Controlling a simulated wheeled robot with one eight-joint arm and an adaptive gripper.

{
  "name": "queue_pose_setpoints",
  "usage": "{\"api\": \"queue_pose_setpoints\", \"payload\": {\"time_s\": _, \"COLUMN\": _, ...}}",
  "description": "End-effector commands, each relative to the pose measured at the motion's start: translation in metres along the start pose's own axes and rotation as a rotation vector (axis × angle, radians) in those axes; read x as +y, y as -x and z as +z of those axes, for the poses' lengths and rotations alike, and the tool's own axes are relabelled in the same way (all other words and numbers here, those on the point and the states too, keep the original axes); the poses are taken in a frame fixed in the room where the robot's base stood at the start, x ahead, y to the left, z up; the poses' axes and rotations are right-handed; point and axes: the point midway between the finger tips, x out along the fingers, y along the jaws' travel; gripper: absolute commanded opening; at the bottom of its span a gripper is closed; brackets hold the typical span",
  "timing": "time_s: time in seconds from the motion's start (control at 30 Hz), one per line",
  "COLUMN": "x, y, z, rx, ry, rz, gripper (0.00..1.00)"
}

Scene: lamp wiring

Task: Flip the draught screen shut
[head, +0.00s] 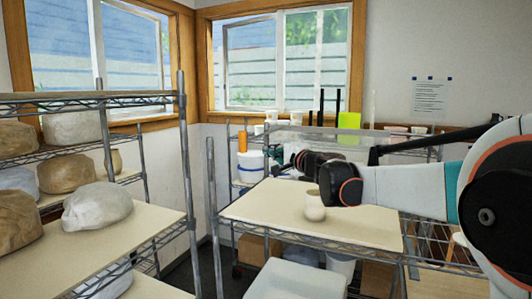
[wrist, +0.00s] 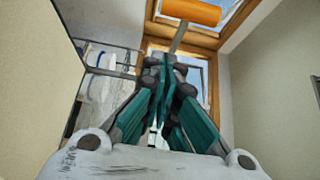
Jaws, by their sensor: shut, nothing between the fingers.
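I cannot single out the draught screen with certainty in either view. In the wrist view an orange cylinder (wrist: 191,11) on a grey bar (wrist: 179,38) shows just beyond my gripper (wrist: 168,62); I cannot tell whether they touch or whether it is part of the screen. The gripper's teal and grey fingers are closed together, with nothing seen between them. In the head view my arm reaches in from the right over the table, and its dark far end partly hides the gripper. An orange upright cylinder (head: 242,141) stands at the back left of it.
A pale tabletop (head: 250,208) holds a small cream pot (head: 314,208) below my arm. A wire rack (head: 190,150) with wrapped lumps (head: 97,208) fills the left. A white bucket (head: 250,167) and a yellow-green panel (head: 349,122) are behind. Windows line the back wall.

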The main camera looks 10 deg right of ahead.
Motion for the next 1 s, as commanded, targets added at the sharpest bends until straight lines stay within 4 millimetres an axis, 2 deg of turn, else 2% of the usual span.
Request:
{"api": "queue_pose_setpoints", "payload": {"time_s": 0.03, "x": 0.002, "y": 0.012, "z": 0.0, "rx": 0.001, "ry": 0.0, "rz": 0.0, "gripper": 0.0}}
{"api": "queue_pose_setpoints", "payload": {"time_s": 0.2, "x": 0.003, "y": 0.045, "z": 0.0, "rx": 0.002, "ry": 0.0, "rz": 0.0, "gripper": 0.0}}
{"api": "queue_pose_setpoints", "payload": {"time_s": 0.43, "x": 0.002, "y": 0.079, "z": 0.0, "rx": 0.002, "ry": 0.0, "rz": 0.0, "gripper": 0.0}}
{"api": "queue_pose_setpoints", "payload": {"time_s": 0.6, "x": 0.001, "y": 0.089, "z": 0.0, "rx": 0.002, "ry": 0.0, "rz": 0.0, "gripper": 0.0}}
{"api": "queue_pose_setpoints", "payload": {"time_s": 1.0, "x": 0.003, "y": 0.091, "z": 0.001, "rx": 0.0, "ry": 0.004, "rz": 0.002, "gripper": 0.0}}
